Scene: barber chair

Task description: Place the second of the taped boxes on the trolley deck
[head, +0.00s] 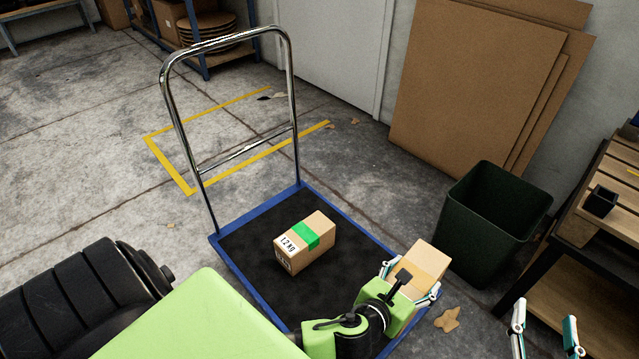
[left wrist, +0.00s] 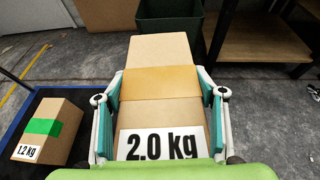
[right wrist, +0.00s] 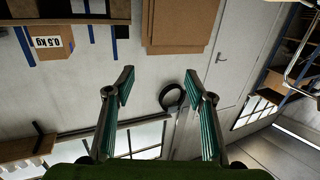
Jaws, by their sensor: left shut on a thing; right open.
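My left gripper (head: 411,281) is shut on a cardboard box (head: 426,258) with tan tape. In the left wrist view this box (left wrist: 160,110) shows a "2.0 kg" label between the fingers. In the head view it appears at the right edge of the trolley deck (head: 262,273); whether it touches the deck is hidden. The green-taped box (head: 318,234), labelled 1.2 kg, rests on the dark deck mat, apart from the held box; it also shows in the left wrist view (left wrist: 52,130). My right gripper (head: 545,335) is open and empty at the lower right.
The trolley's chrome handle (head: 228,45) rises at the deck's far left side. A dark green bin (head: 495,222) stands right of the deck, near the held box. A wooden workbench (head: 610,250) is at the right edge. Cardboard sheets (head: 470,80) lean on the wall. Bare deck surrounds the green-taped box.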

